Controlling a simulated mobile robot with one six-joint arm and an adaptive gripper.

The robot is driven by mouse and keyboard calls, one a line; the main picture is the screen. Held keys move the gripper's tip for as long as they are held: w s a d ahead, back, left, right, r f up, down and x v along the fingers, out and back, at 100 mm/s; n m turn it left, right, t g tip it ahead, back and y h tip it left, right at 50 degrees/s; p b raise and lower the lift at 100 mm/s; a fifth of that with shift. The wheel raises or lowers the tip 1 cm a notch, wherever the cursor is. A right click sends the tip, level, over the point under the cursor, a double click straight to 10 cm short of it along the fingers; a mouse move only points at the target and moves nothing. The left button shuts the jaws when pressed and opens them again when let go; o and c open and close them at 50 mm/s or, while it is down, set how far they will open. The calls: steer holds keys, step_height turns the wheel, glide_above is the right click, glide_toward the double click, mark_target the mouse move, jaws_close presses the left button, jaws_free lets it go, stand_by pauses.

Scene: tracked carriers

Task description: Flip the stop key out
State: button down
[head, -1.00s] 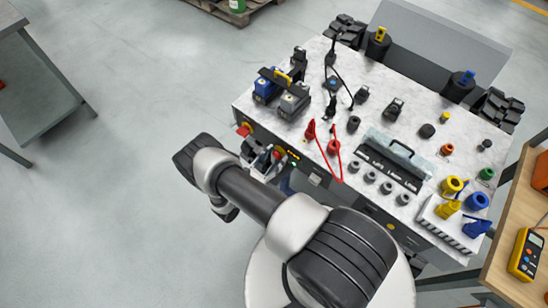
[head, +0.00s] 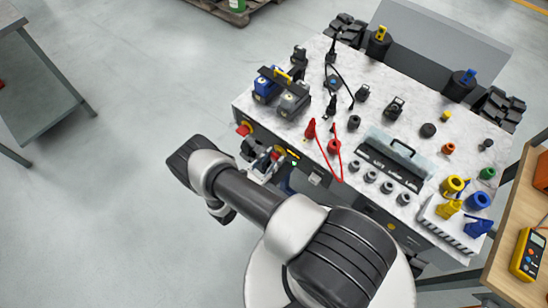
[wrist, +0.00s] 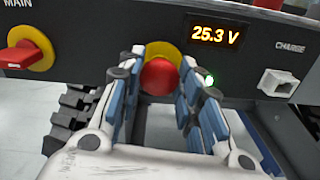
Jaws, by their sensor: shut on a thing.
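The stop key is a round red mushroom button (wrist: 159,77) on a yellow ring, set in the dark front panel (wrist: 100,25) of the carrier. In the wrist view it sits between the fingertips of my gripper (wrist: 160,68). The blue-padded fingers flank it left and right, shut on it. Whether the button stands in or out is hard to tell.
A red MAIN switch (wrist: 25,55) on a yellow disc is left of the button. A lit 25.3 V display (wrist: 216,34), a small green light (wrist: 209,80) and a white CHARGE socket (wrist: 278,83) are to its right. The carrier's top (head: 300,128) holds many parts.

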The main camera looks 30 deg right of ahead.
steer(key=shift+s+a, duration=0.15)
steer(key=shift+a, duration=0.1)
steer(key=c, duration=1.1)
jaws_free()
steer(key=shift+a, duration=0.1)
steer(key=v, duration=1.2)
steer(key=shift+r, duration=0.1)
